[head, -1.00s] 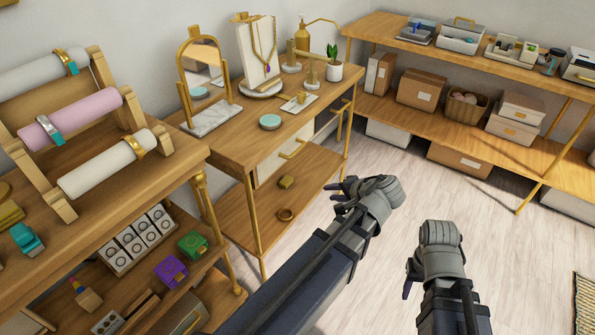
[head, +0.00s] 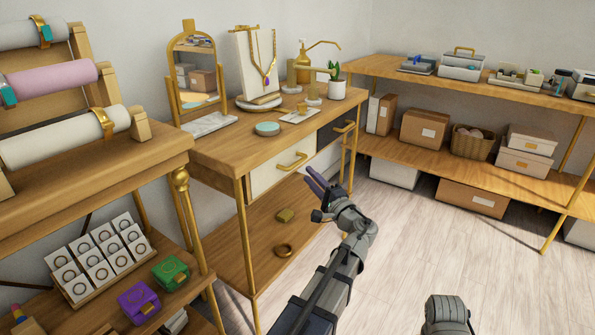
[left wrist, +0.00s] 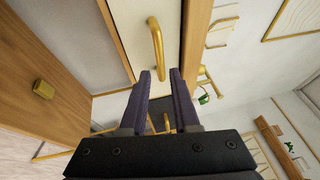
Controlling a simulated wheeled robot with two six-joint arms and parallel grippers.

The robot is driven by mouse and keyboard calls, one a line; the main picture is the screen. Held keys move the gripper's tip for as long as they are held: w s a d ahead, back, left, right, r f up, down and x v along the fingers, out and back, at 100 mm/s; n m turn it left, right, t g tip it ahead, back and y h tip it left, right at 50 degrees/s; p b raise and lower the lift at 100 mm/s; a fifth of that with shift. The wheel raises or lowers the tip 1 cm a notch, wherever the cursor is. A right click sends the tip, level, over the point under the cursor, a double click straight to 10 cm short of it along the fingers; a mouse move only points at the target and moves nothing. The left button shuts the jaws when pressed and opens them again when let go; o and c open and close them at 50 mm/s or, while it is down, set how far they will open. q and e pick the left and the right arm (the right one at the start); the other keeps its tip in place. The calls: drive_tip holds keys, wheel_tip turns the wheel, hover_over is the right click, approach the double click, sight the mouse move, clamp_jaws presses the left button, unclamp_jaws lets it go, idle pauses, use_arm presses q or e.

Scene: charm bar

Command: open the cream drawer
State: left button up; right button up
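The cream drawer (head: 266,180) is set under the top of the wooden dressing table. It looks shut, with a gold bar handle (head: 292,161) on its front. In the left wrist view the handle (left wrist: 156,47) lies ahead of the fingers, and the cream front (left wrist: 128,30) is beside it. My left gripper (head: 316,181) is in front of the drawer, just below and right of the handle, apart from it. In the left wrist view its two fingers (left wrist: 160,88) are spread with nothing between them. My right arm (head: 447,312) shows at the bottom edge; its fingers are hidden.
A dark drawer (head: 333,134) with a gold handle is right of the cream one. The table's top holds a teal round tin (head: 267,128), a mirror (head: 196,75) and a necklace stand (head: 256,65). A lower shelf (head: 240,245) is below. The floor (head: 430,240) is clear.

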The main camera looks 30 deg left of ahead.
sight(298, 161)
use_arm(q)
drive_tip(key=shift+p+x, duration=0.65)
drive_tip(key=shift+x, duration=3.25)
clamp_jaws()
drive_tip(key=shift+d, duration=0.1)
